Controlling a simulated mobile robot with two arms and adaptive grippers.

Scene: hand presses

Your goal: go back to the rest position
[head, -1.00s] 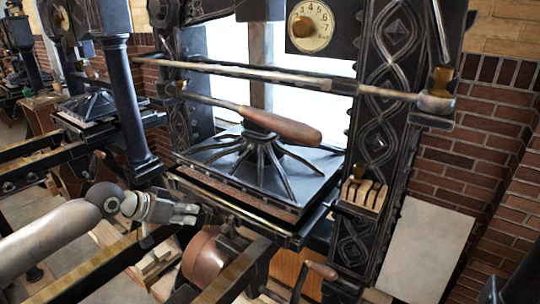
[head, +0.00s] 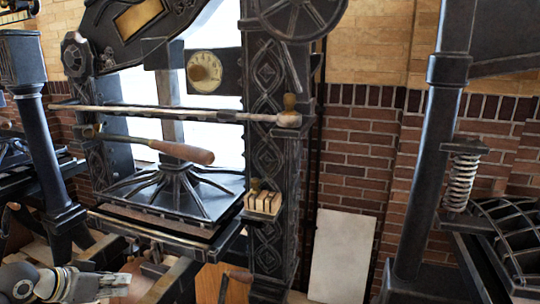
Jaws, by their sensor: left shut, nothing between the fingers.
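My left gripper (head: 115,284) is at the lower left of the head view, shut and empty. It is in front of and below the black hand press, apart from it. The press has a ribbed platen (head: 172,190) with a wooden-handled bar (head: 180,151) above it and a long horizontal rod (head: 170,113) across its frame. My right gripper is not in view.
A second press column with a spring (head: 461,182) stands at the right. A white board (head: 342,255) leans on the brick wall (head: 350,150). A small wooden block rack (head: 263,202) sits on the press frame. Another black column (head: 40,130) stands at the left.

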